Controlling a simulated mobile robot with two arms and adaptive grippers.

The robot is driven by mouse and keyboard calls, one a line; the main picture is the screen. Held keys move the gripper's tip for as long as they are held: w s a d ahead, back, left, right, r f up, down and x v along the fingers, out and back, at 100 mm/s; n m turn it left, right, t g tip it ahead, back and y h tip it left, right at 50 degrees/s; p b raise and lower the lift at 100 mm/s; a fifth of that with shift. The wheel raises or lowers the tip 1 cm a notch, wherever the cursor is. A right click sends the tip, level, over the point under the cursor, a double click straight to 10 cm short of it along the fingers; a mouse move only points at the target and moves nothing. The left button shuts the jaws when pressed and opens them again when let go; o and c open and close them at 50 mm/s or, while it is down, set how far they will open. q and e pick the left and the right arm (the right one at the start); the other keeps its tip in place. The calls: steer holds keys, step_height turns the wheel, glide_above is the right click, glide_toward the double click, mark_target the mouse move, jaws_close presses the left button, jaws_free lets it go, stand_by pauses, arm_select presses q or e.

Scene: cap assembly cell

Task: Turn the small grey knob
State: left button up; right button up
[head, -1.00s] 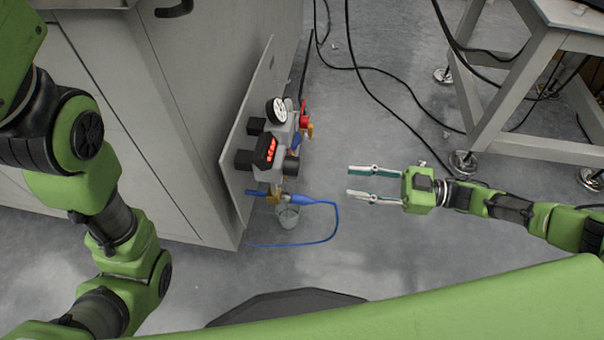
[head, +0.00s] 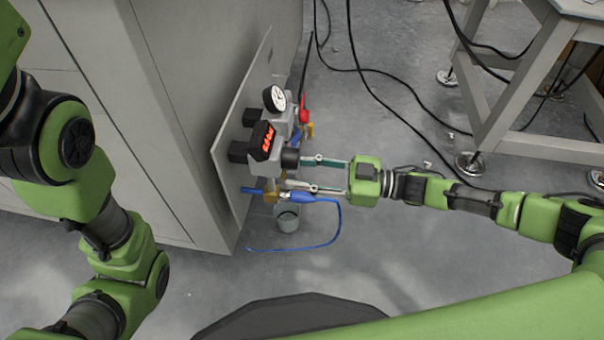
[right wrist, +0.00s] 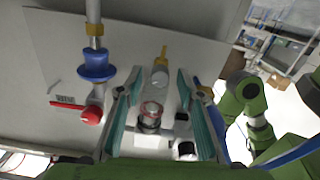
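The small grey knob (right wrist: 160,77) seems to be the pale round part between my right fingertips in the right wrist view; in the head view I cannot pick it out clearly. My right gripper (head: 294,172) is open, its two green-lined fingers pointing left at the lower part of the regulator unit (head: 268,162). In the right wrist view, the fingers (right wrist: 158,75) stand on either side of the knob, with space showing between them; I cannot tell whether either touches it. My left arm shows at the left of the head view, but its gripper is out of frame.
The unit sits on a grey panel (head: 226,165) on the cabinet side. It carries a round gauge (head: 274,98) and a red handle (head: 304,110). A blue hose (head: 338,222) and a small cup (head: 287,219) are below. A table stand (head: 505,95) is at right.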

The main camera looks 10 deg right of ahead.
jaws_close()
steer(key=m+p, duration=0.2)
steer(key=p, duration=0.2)
steer(key=shift+m, duration=0.4)
jaws_free()
